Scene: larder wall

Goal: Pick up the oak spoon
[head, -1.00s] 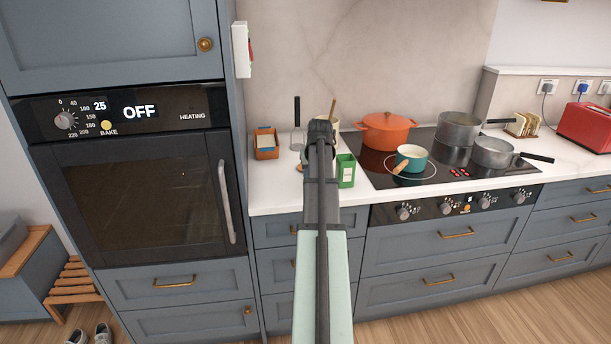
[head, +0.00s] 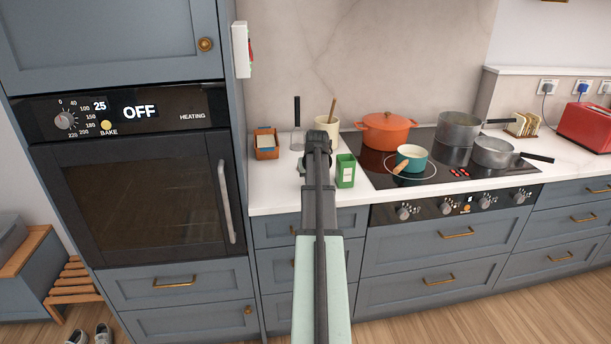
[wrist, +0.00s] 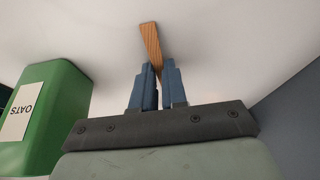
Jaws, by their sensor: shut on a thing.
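A narrow wooden strip, the oak spoon (wrist: 151,42), shows in the wrist view between the blue fingertips of my gripper (wrist: 158,75). The gripper is shut on it, and the wood sticks out beyond the fingertips against the white counter. I cannot tell whether it touches the counter. In the head view my gripper (head: 303,167) is low over the counter, left of the green oats box, mostly hidden by my arm. The held spoon is hidden there.
The green oats box (head: 345,171) stands close by and shows in the wrist view (wrist: 48,112). Behind are a cream crock (head: 323,122) with a wooden handle (head: 333,110) and an orange-brown box (head: 266,144). The hob with pots (head: 411,158) is right.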

